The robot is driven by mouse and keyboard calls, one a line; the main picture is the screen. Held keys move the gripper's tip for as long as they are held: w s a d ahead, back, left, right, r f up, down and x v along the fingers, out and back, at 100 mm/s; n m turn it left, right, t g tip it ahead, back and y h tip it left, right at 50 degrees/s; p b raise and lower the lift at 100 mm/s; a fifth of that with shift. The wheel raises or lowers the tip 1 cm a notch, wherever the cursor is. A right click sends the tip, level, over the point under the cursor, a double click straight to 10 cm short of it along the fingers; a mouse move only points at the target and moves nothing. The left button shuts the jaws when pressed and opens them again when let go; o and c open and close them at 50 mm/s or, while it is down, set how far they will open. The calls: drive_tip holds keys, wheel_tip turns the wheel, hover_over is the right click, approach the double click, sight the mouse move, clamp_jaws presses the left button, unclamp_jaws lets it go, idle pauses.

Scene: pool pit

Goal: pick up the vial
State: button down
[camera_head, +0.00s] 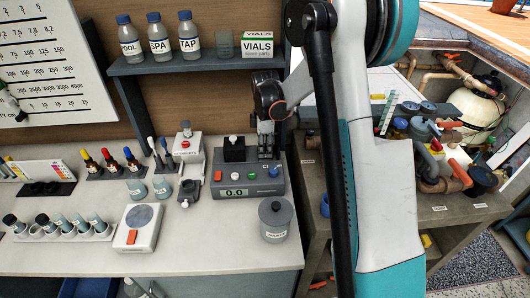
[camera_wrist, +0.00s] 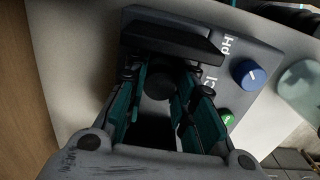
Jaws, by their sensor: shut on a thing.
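My gripper (camera_head: 268,148) is at the right rear of the grey meter (camera_head: 248,187), its fingers pointing down. In the wrist view, my gripper (camera_wrist: 160,78) has its teal-sided fingers on either side of a dark round thing (camera_wrist: 159,83), which looks like the vial's cap, over the meter's top. The jaws are shut on it. The vial's body is hidden, so I cannot tell whether it is in the meter or above it. The meter has a black block on top, a display reading 0.0, and a green and a blue button (camera_wrist: 248,75).
A rack (camera_head: 65,238) of several capped vials stands at the left. Two small clear vessels (camera_head: 150,188) stand behind the white scale (camera_head: 139,227). A lidded grey jar (camera_head: 275,220) stands in front of the meter. A shelf (camera_head: 200,66) with bottles and a VIALS box (camera_head: 257,45) hangs above.

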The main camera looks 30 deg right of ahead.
drive_tip(key=shift+r, duration=0.1)
wheel_tip(320, 180, up, 20)
drive_tip(key=p, duration=0.3)
drive_tip(key=shift+p, duration=0.4)
